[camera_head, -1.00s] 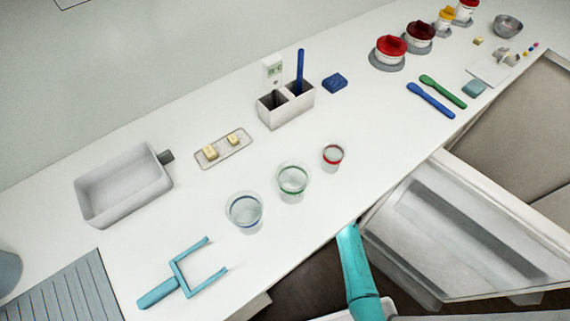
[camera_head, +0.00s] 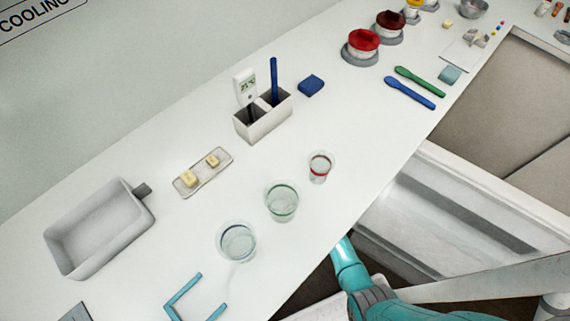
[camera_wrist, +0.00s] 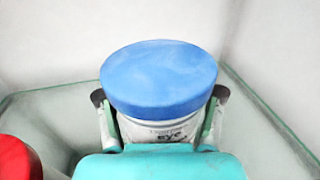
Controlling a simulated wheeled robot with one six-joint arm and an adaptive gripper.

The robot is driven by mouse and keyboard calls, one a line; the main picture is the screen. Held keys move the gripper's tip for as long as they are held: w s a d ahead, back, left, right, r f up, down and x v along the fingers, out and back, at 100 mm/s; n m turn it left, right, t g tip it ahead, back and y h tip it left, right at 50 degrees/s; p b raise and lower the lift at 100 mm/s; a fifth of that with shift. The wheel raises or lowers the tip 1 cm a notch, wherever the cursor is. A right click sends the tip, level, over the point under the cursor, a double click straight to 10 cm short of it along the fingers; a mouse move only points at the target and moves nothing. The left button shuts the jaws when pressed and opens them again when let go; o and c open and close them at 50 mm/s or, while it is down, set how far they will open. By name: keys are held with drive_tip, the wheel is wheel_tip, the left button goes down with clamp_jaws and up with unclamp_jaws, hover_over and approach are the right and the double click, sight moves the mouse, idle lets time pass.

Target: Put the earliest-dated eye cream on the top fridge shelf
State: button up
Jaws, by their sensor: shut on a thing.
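In the wrist view, a white jar (camera_wrist: 158,130) with a blue lid (camera_wrist: 160,78) and partly readable lettering, "EYE", fills the middle. My gripper (camera_wrist: 160,118) is shut on the jar, with one finger on each side. The rest of the label and any date are hidden. A red-lidded item (camera_wrist: 18,158) is cut off at the lower left. The jar is over or on a pale glass-like surface (camera_wrist: 50,112) between white walls; I cannot tell if it touches. In the head view, my gripper is out of sight.
In the head view, an open white cabinet or drawer front (camera_head: 450,215) stands beside my arm. The counter holds several beakers such as a green-banded one (camera_head: 282,202), a grey tray (camera_head: 98,228), a holder (camera_head: 262,118) and red-lidded jars (camera_head: 361,45).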

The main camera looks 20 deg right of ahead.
drive_tip(key=shift+f, duration=1.65)
drive_tip(key=shift+f, duration=0.1)
drive_tip(key=o, duration=1.4)
drive_tip(key=s, duration=0.4)
drive_tip(key=s+d, duration=0.1)
drive_tip(key=s, duration=0.3)
drive_tip(key=s+d, duration=0.1)
drive_tip(key=s, duration=0.3)
drive_tip(key=shift+d, duration=0.2)
